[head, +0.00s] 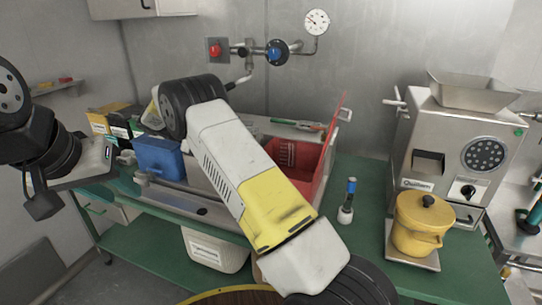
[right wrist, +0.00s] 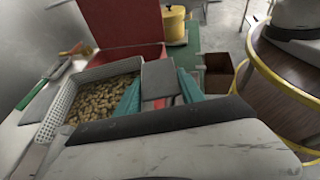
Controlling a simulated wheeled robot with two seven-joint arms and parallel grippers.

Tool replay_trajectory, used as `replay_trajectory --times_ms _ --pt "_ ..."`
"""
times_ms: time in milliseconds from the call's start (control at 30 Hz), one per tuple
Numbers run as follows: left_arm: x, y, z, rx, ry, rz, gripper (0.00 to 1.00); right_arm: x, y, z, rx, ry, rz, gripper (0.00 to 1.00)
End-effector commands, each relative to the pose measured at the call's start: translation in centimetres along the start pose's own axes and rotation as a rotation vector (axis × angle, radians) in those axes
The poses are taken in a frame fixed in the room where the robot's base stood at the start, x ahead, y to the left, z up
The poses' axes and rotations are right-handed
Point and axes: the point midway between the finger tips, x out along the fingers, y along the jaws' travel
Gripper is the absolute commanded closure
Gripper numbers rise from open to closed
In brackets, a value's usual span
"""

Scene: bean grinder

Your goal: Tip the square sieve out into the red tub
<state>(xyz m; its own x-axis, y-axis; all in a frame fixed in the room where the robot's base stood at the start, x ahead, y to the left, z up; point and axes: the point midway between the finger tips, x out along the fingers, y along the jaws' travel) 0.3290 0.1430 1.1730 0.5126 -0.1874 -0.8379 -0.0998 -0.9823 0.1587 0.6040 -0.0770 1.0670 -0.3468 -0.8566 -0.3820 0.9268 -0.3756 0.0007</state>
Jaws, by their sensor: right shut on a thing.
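The square sieve (right wrist: 72,100) is a pale mesh tray full of tan-brown pieces, seen in the right wrist view. My right gripper (right wrist: 158,92) has teal fingers and is shut on it at its right side; the grip itself is partly hidden. The sieve looks about level. The red tub (right wrist: 152,52) lies just beyond the sieve, its red lid (right wrist: 112,24) raised. In the head view the red tub (head: 312,160) stands open behind my right arm, which hides the sieve and right gripper. My left gripper (head: 92,172) is at the far left, apart from everything; its jaw gap is unclear.
A blue bin (head: 159,156) stands on the left of the bench. A small bottle with a blue top (head: 347,200), a yellow lidded pot (head: 420,225) and a steel grinder (head: 450,140) stand right of the tub. A round yellow-rimmed table (right wrist: 285,85) is close on the right.

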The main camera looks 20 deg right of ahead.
Motion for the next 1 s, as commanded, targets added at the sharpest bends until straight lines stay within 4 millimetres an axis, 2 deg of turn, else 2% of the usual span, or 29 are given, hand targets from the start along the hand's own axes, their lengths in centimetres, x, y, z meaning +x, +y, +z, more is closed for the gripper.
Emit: replay_trajectory --times_ms 467,767,1000 --pt "0.0 0.0 0.0 0.0 0.0 0.0 0.64 0.5 0.1 0.6 0.003 0.056 -0.004 1.0" --pt "0.0 0.0 0.0 0.0 0.0 0.0 0.64 1.2 0.0 2.2 0.009 0.196 0.001 1.0" --pt "0.0 0.0 0.0 0.0 0.0 0.0 0.64 2.7 0.1 2.4 0.008 0.315 -0.001 1.0"
